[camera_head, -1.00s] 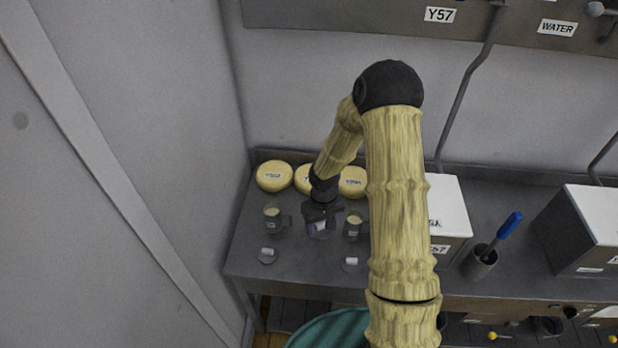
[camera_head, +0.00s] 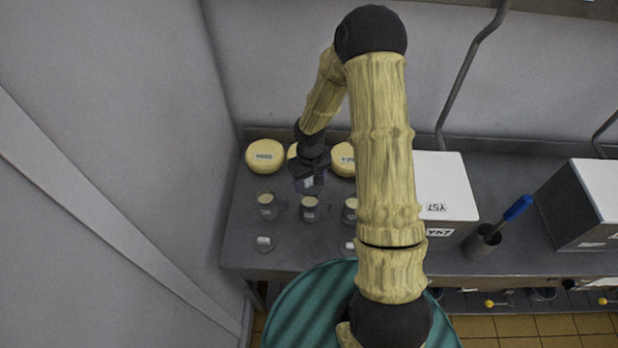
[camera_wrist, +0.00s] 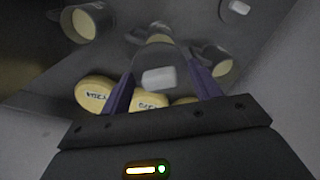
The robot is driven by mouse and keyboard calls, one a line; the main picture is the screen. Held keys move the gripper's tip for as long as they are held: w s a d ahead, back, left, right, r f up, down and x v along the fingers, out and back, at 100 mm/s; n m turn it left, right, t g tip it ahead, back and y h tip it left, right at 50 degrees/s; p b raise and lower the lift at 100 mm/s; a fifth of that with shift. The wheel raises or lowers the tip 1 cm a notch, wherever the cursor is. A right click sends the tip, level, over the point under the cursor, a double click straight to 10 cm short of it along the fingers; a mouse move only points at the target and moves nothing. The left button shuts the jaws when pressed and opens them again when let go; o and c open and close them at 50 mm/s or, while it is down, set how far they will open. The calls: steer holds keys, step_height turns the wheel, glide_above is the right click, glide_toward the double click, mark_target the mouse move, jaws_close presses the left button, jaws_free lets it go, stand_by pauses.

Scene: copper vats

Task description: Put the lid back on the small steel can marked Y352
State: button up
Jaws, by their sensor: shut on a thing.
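My gripper (camera_head: 309,186) is above and just behind the middle of three small steel cans. In the wrist view its purple fingers (camera_wrist: 161,90) are shut on a grey lid with a pale block-shaped knob (camera_wrist: 158,77). The middle can (camera_head: 309,209) stands upright and apart from the held lid; it also shows beyond the lid in the wrist view (camera_wrist: 160,39), partly hidden. The left can (camera_head: 267,206) and right can (camera_head: 350,211) are open with pale contents. The can labels are too small to read, so I cannot tell which is Y352.
Two lids, left (camera_head: 264,244) and right (camera_head: 347,247), lie on the steel bench (camera_head: 236,230) before the outer cans. Yellow rounds (camera_head: 265,156) stand behind. A white-topped box (camera_head: 447,187) and a cup with a blue-handled tool (camera_head: 480,243) are to the right.

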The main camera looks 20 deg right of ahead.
mark_target(310, 188)
steer(key=shift+f, duration=0.15)
steer(key=shift+w+f+b, duration=0.1)
steer(key=shift+f+b, duration=0.6)
steer(key=shift+f, duration=0.1)
steer(key=shift+d+f+b, duration=0.1)
steer(key=shift+f+b, duration=0.45)
steer(key=shift+f, duration=0.15)
steer(key=shift+f+b, duration=0.5)
steer(key=shift+f, duration=0.1)
steer(key=shift+f+b, duration=0.8)
steer(key=shift+f, duration=0.2)
steer(key=shift+f, duration=0.15)
